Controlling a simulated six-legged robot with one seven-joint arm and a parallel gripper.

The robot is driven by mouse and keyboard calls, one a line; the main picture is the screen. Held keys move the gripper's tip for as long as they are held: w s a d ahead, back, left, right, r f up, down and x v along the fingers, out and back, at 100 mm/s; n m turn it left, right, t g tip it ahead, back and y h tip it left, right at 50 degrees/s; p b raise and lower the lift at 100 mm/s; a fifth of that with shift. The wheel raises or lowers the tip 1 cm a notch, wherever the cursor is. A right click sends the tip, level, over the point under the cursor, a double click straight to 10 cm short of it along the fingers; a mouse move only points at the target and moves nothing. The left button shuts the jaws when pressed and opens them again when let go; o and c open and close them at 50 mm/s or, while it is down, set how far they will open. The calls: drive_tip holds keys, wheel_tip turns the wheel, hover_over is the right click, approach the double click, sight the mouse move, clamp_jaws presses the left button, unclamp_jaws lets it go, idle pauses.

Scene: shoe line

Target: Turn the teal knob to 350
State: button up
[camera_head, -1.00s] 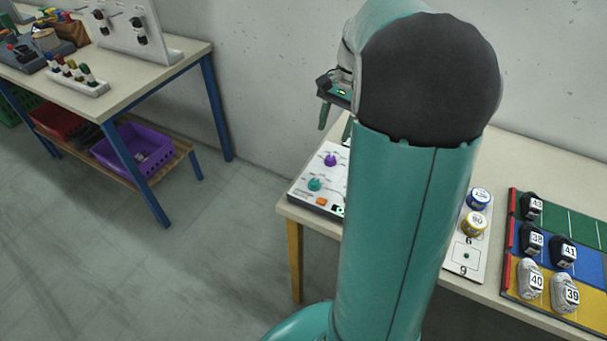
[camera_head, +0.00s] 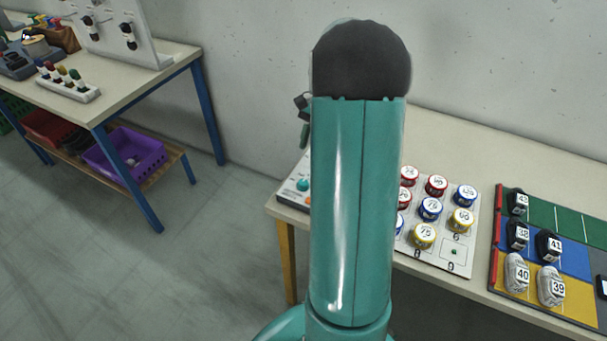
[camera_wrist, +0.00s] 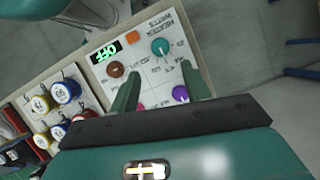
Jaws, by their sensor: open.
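The teal knob (camera_wrist: 160,47) stands on a white control panel (camera_wrist: 150,73), near its edge, in the wrist view. It also shows in the head view (camera_head: 302,185), on the left end of the panel, most of which my arm hides. My gripper (camera_wrist: 160,67) is open and empty, its two teal fingers spread over the panel. The teal knob lies just beyond the fingertips, between their lines, with no contact visible. Its pointer setting is too small to read.
The panel also has a brown knob (camera_wrist: 116,70), a purple knob (camera_wrist: 180,94), an orange button (camera_wrist: 131,36) and a lit green display (camera_wrist: 105,51) reading OFF. Several round tins stand on a white board (camera_head: 415,252) beside the panel. A shoe rack (camera_head: 545,215) lies further right.

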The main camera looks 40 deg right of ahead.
sight(303, 182)
drive_tip(key=x, duration=0.9)
drive_tip(key=shift+f, duration=0.2)
drive_tip(key=c, duration=1)
